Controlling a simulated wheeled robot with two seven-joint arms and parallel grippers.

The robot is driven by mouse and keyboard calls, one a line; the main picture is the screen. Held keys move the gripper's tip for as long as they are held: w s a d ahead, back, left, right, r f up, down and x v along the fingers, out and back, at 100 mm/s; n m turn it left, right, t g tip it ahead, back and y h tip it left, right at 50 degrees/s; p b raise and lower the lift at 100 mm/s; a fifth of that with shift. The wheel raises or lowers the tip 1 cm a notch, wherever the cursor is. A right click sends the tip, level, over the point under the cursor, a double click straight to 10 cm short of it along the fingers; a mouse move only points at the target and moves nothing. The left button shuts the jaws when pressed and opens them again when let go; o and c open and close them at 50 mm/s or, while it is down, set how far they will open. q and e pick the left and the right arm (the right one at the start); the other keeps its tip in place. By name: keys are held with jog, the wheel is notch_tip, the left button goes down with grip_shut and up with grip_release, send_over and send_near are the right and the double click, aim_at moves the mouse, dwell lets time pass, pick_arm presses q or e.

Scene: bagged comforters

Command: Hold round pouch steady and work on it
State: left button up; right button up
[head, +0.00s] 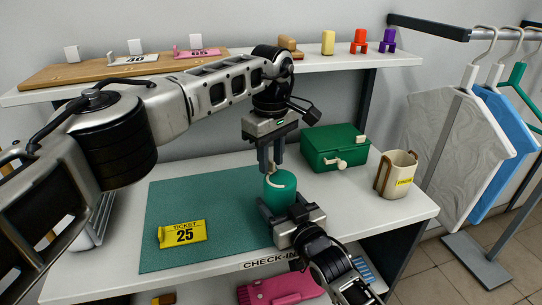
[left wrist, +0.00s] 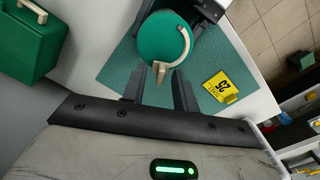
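The round pouch (head: 279,193) is a green upright cylinder standing on the teal mat (head: 205,215). A cream zipper arcs over its top, which shows in the left wrist view (left wrist: 160,40), with a cream pull tab (left wrist: 160,72) at the near edge. My left gripper (head: 271,168) points down just above the pouch. Its fingers (left wrist: 159,85) are apart, one on each side of the pull tab, with gaps visible. My right gripper (head: 290,210) comes from the front, its fingers on both sides of the pouch's lower body. The exact contact is partly hidden.
A yellow ticket marked 25 (head: 183,234) lies on the mat. A green case (head: 333,147) and a beige mug-like holder (head: 396,174) stand at the right. A shelf (head: 215,71) with tags and small coloured pieces runs behind. Bagged items (head: 460,140) hang at the far right.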

aim_at(271, 161)
pick_arm(q)
notch_tip(271, 161, up, 8)
jog(key=shift+f, duration=0.25)
dwell(0.7)
pick_arm(e)
jog(key=o, duration=1.3)
pick_arm(q)
jog(key=shift+r, duration=0.1)
pick_arm(e)
jog(key=shift+s+d, duration=0.1)
jog(key=shift+s, duration=0.1)
pick_arm(q)
jog(key=shift+r+p, duration=0.45)
jog(key=shift+p, duration=0.15)
pick_arm(e)
jog(key=shift+s+d+r, duration=0.15)
jog(key=shift+s+d, duration=0.1)
jog(key=shift+s, duration=0.2)
jog(key=shift+s+d+r, duration=0.15)
jog(key=shift+s+d, duration=0.1)
jog(key=shift+s, duration=0.2)
jog(key=shift+r+v, duration=0.2)
jog(key=shift+v, duration=1.05)
